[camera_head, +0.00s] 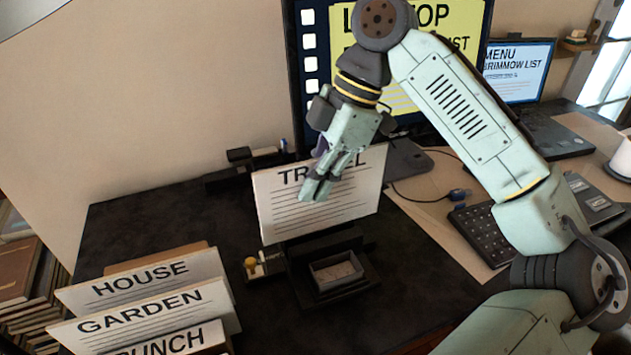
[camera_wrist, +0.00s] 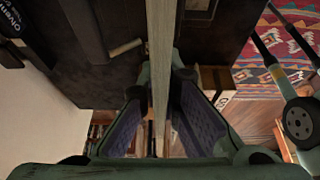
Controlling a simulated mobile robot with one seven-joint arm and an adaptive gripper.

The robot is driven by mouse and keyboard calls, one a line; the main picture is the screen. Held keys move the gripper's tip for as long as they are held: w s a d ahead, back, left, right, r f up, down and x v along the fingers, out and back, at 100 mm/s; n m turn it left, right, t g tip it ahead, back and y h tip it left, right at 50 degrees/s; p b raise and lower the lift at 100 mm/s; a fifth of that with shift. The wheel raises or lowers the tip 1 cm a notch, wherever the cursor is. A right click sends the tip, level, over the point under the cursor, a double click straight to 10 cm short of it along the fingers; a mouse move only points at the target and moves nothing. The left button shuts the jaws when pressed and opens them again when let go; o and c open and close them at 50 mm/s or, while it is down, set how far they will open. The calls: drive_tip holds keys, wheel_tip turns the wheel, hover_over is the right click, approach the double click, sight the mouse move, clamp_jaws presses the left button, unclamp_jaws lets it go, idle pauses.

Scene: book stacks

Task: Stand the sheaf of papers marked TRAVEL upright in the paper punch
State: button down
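The sheaf marked TRAVEL (camera_head: 275,213) is upright, with its printed face toward the head camera and part of its word hidden by my gripper. Its lower edge is at a dark stand-like device (camera_head: 302,280), which appears to be the paper punch; I cannot tell whether the sheaf is seated in it or just above. My gripper (camera_head: 318,188) comes down over the sheaf's top edge, a finger on either side. In the wrist view the sheaf (camera_wrist: 160,50) runs edge-on between the fingers, and the fingertips (camera_wrist: 161,75) appear to press on it.
Sheaves marked HOUSE (camera_head: 150,285), GARDEN (camera_head: 150,315) and one partly cut off stand at the lower left. A small open tray (camera_head: 338,272) and a yellow-knobbed item (camera_head: 251,264) are by the device. A monitor (camera_head: 470,30) and keyboard (camera_head: 490,232) lie right.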

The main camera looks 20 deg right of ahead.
sight(311, 224)
drive_tip(key=shift+f+b, duration=1.35)
drive_tip(key=shift+f, duration=0.2)
drive_tip(key=shift+f+b, duration=0.6)
drive_tip(key=shift+f, duration=1.3)
drive_tip(key=c, duration=1.7)
unclamp_jaws()
drive_tip(key=v, duration=1.2)
drive_tip(key=shift+d, duration=0.2)
